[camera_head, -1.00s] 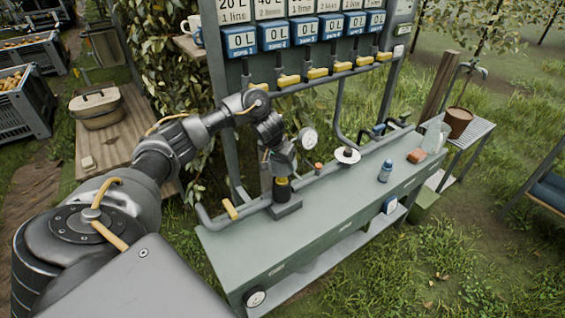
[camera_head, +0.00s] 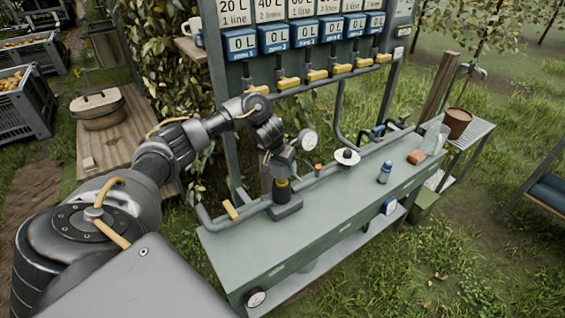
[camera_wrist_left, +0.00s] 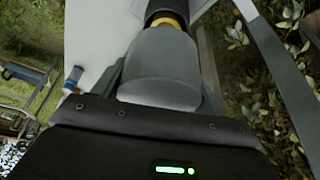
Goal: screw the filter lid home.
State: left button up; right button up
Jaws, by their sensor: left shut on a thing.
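The filter (camera_head: 282,194) is a short dark upright body with a yellow band, standing on a square grey foot on the bench's pipe. My left gripper (camera_head: 281,170) points down over its top and is shut on the grey filter lid. In the left wrist view the lid (camera_wrist_left: 160,70) is a smooth, blunt grey cylinder between the two fingers. The yellow band and a dark part show just beyond it. The thread and any gap under the lid are hidden. My right gripper is not in view.
The green bench (camera_head: 320,218) carries a pressure gauge (camera_head: 308,140), a white disc with a dark knob (camera_head: 347,157), a blue-and-white bottle (camera_head: 384,173) and a brown block (camera_head: 416,157). A yellow-handled valve (camera_head: 230,209) stands left of the filter.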

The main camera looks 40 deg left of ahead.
pick_arm(q)
jog(key=shift+f+b, duration=0.6)
jog(key=shift+f, duration=0.85)
jog(key=shift+f, duration=0.7)
dwell(0.8)
jog(key=shift+f+p, duration=0.15)
jog(key=shift+p, duration=0.85)
dwell(0.8)
jog(key=shift+f, duration=0.55)
dwell(0.7)
jog(key=shift+f+p, duration=0.45)
dwell(0.9)
jog(key=o, duration=1.1)
jog(key=shift+c, duration=0.2)
